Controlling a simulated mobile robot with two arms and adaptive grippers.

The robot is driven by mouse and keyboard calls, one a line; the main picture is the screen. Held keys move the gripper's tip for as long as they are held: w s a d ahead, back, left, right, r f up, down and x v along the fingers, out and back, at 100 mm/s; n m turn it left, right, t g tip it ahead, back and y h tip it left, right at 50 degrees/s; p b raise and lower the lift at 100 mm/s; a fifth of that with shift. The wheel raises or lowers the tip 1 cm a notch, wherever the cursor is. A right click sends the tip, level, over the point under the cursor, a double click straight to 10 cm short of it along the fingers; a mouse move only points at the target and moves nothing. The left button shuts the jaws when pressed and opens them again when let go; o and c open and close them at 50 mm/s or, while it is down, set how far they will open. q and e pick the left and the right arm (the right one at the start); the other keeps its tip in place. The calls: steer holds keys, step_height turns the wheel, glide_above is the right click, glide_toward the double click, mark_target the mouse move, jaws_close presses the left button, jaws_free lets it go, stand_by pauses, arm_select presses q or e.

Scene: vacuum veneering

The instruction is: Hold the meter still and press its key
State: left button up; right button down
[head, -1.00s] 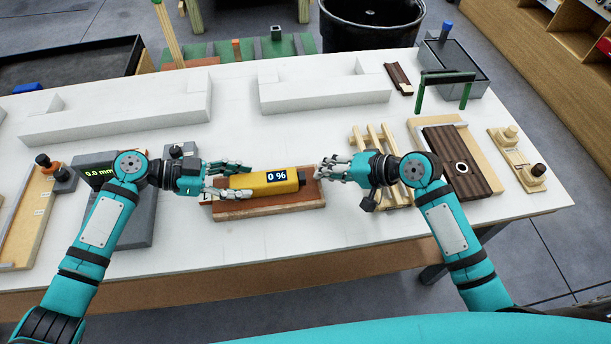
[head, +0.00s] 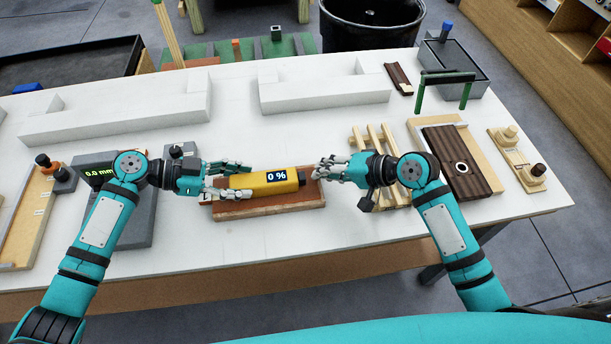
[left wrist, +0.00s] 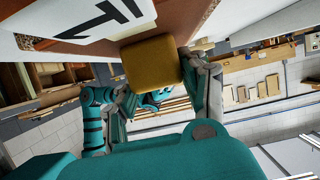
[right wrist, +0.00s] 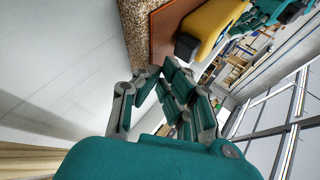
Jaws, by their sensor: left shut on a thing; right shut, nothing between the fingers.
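The yellow meter (head: 258,181) lies on the reddish-brown board (head: 262,210) on the white table, its dark display reading "0 %". It also shows in the left wrist view (left wrist: 152,62) and the right wrist view (right wrist: 212,20). My left gripper (head: 240,180) is shut on the meter's left end, one finger on each long side. My right gripper (head: 325,170) is shut and empty, just right of the meter's dark right end, above the board's right end. I cannot tell whether its fingertips touch the meter. I cannot make out the key clearly.
A grey device (head: 130,225) reading "0.0 mm" stands to the left, partly behind my left arm. A slatted wooden rack (head: 372,140) and a dark wood panel (head: 462,165) lie to the right. White blocks (head: 325,95) stand behind. The table in front of the board is clear.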

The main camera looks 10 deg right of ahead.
steer(key=shift+a, duration=0.15)
stand_by(0.4)
steer(key=shift+a, duration=0.3)
steer(key=shift+a, duration=0.6)
stand_by(0.9)
steer(key=shift+d, duration=1)
steer(key=shift+d, duration=2.55)
